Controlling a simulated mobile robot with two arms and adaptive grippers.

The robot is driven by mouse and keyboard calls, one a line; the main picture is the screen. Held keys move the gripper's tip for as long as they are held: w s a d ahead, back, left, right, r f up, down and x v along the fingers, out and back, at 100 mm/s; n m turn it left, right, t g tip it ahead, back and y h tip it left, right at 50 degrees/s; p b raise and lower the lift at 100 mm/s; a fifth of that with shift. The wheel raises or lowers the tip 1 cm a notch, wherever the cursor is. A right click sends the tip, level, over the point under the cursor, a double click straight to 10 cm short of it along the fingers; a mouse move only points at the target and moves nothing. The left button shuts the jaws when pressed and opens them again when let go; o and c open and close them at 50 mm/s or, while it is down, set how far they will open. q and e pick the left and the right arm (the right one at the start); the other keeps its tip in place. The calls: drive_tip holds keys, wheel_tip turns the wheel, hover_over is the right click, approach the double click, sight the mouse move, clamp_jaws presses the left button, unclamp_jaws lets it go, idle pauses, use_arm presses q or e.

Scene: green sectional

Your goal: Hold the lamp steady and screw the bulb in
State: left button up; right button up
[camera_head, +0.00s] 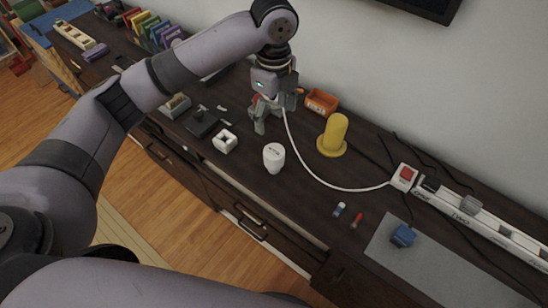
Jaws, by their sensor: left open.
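My left gripper (275,113) is open above the dark tabletop, pointing down near the wall side. A white, rounded object with small print, which looks like the bulb (273,156), stands on the table just in front of the gripper, apart from it. A white cord (318,178) runs from beside the gripper to a white box with a red switch (404,177). The lamp itself cannot be made out clearly; the fingers cover the cord's near end. My right gripper is out of view.
A yellow peg on a round base (333,136) and an orange bin (321,102) stand right of the gripper. A white block with a hole (224,141) lies to its left. A grey mat (425,262) holds a blue piece (403,235). The front middle is mostly clear.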

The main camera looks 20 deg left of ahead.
sight(274, 151)
use_arm(q)
wheel_tip(274, 151, down, 12)
drive_tip(key=shift+f+p, duration=0.15)
drive_tip(key=shift+p, duration=0.4)
drive_tip(key=shift+w+f+p, duration=0.1)
drive_tip(key=shift+f+p, duration=0.4)
drive_tip(key=shift+f, duration=2.1)
drive_tip(key=c, duration=1.2)
